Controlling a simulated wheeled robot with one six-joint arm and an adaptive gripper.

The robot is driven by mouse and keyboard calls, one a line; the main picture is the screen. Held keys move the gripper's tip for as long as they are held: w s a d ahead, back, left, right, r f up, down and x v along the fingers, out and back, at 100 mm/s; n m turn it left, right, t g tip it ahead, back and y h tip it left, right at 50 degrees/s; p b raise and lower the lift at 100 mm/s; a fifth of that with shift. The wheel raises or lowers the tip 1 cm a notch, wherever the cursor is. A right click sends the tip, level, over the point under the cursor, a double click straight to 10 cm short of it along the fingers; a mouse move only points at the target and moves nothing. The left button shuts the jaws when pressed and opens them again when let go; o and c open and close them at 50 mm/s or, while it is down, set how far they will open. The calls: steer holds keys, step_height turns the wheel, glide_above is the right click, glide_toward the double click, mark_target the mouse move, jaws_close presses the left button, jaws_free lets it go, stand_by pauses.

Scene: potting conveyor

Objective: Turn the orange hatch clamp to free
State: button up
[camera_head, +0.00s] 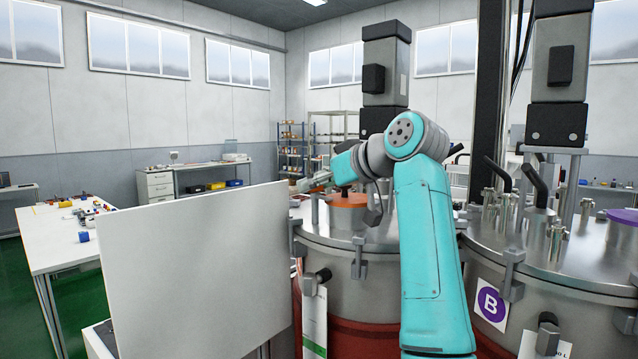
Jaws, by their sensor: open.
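The orange hatch (348,200) is a round orange cover on the steel lid of the left vessel (390,238). My arm reaches over from the right and hides part of the lid behind it. The clamp's setting cannot be made out.
A second vessel with a purple B label (490,304) stands on the right, with several upright fittings and black handles (536,178). A large pale panel (200,270) stands at front left. A white table (58,240) with small parts is farther left.

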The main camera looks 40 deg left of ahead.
steer(key=c, duration=0.9)
steer(key=shift+o, duration=0.2)
steer(key=shift+m+t, duration=0.4)
steer(key=shift+t, duration=0.1)
steer(key=m+t, duration=0.1)
steer(key=m+t+h, duration=0.1)
steer(key=m+t, duration=0.1)
steer(key=shift+s+a+t+h, duration=0.15)
steer(key=shift+s+t+h, duration=0.15)
steer(key=shift+h, duration=0.1)
steer(key=shift+m+t+h, duration=1.1)
steer(key=shift+m+t, duration=0.3)
steer(key=shift+m, duration=0.3)
steer(key=shift+h, duration=0.3)
steer(key=o, duration=0.9)
steer(key=shift+c, duration=0.2)
